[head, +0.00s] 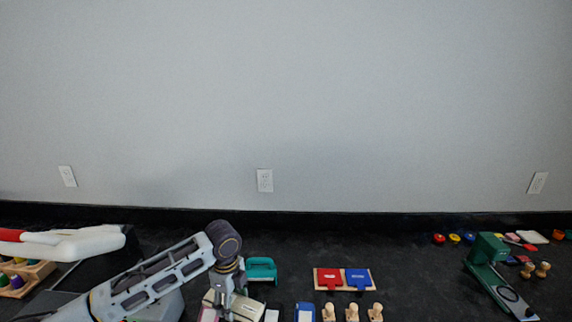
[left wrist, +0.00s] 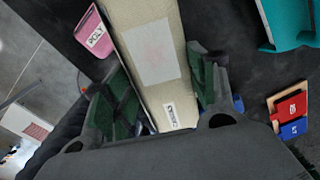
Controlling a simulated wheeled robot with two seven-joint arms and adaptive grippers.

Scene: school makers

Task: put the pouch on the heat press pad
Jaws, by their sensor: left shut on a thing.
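The cream pouch (left wrist: 150,45) with a pale rectangular patch and a small printed tag fills the middle of the left wrist view. My left gripper (head: 232,298) is shut on it, with a green-padded finger on each side. In the head view the pouch (head: 247,309) shows low at the bottom edge, partly behind the gripper. The heat press (head: 85,243), white with a red handle end, is at the left of the head view. Its pad cannot be made out clearly; my left arm covers part of that area. My right gripper is not in view.
A pink item marked POLY (left wrist: 93,32) lies beside the pouch. A teal tool (head: 262,269), a board with red (head: 328,278) and blue (head: 358,279) blocks, and several wooden stamps (head: 352,313) are to the right. A green press (head: 489,262) stands far right.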

